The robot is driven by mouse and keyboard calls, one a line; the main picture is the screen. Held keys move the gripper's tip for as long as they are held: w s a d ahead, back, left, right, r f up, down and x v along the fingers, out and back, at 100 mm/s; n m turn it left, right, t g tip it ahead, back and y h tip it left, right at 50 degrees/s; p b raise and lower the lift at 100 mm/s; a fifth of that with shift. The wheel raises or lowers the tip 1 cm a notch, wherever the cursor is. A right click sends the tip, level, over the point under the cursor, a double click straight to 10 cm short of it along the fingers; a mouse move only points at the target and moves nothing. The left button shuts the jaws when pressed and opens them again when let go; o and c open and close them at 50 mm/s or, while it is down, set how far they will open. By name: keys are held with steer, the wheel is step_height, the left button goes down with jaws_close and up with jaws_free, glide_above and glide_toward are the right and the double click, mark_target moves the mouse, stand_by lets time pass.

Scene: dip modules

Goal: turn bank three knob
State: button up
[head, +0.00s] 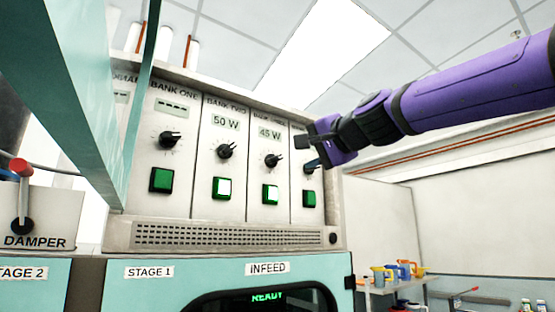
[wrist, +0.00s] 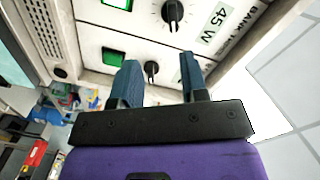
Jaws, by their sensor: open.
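The bank three knob (head: 272,160) is a black pointer knob on the third panel, between a 45 W display and a lit green button; the panel's label is only partly readable. The knob also shows at the top of the wrist view (wrist: 172,11). My gripper (head: 309,152) is open and empty, at the far-right panel, to the right of this knob. In the wrist view its two blue fingers (wrist: 160,80) appear on either side of the far-right panel's knob (wrist: 151,70). Whether they touch it cannot be told. My gripper hides that panel's upper part in the head view.
Bank one knob (head: 170,139) and bank two knob (head: 226,150) are to the left, each above a green button. A vent grille (head: 225,236) runs below. A teal frame post (head: 140,110) stands at left. A shelf with jugs (head: 395,285) is at lower right.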

mark_target(279, 158)
steer(key=x, duration=0.3)
steer(key=r+x, duration=0.1)
steer(key=x, duration=0.7)
steer(key=shift+w+a+r, duration=0.15)
steer(key=shift+a+r, duration=0.2)
steer(key=shift+r, duration=0.05)
steer(key=shift+c, duration=0.2)
jaws_close()
